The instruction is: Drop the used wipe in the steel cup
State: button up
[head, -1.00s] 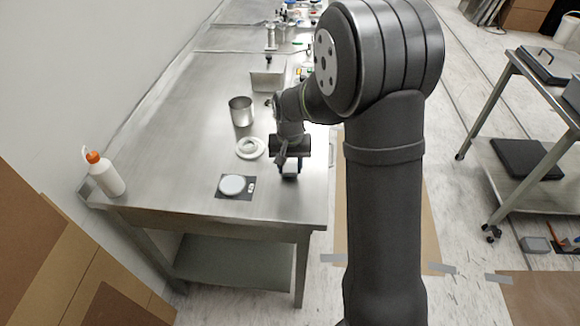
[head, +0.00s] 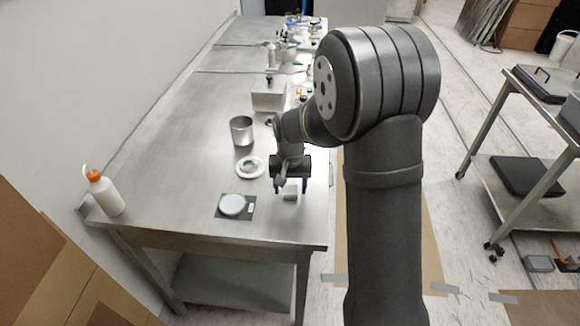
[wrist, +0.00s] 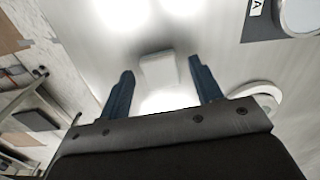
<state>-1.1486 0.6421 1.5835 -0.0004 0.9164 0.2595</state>
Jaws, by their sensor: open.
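A small pale block-like thing, probably the used wipe (head: 291,191), lies on the steel table near its right edge. In the wrist view the wipe (wrist: 158,68) shows whitish against the glare, between and beyond the blue fingertips. My gripper (head: 291,189) is open over it and points down, one finger to each side. The wrist view shows my gripper (wrist: 160,68) with nothing clasped; the height gap is hard to tell. The steel cup (head: 242,131) stands upright, farther back and left of my gripper. Its inside is mostly hidden.
A white ring-shaped dish (head: 243,172) lies between the cup and my gripper. A pale round disc (head: 232,205) sits on a dark labelled card nearer the front. A white bottle with orange cap (head: 105,194) stands front left. A metal box (head: 268,101) stands behind.

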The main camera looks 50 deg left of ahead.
notch_tip(320, 180, up, 16)
jog(key=shift+w+a+f, duration=0.15)
jog(key=shift+a, duration=0.15)
jog(key=shift+o, duration=0.5)
jog(key=shift+r, duration=0.5)
jog(key=m, duration=1.8)
send_over(285, 189)
notch_tip(285, 189, down, 12)
jog(key=shift+a+f, duration=0.1)
jog(key=shift+d+f, duration=0.15)
jog(key=shift+f, duration=1.2)
jog(key=shift+d+f, duration=0.15)
jog(key=shift+f, duration=1.15)
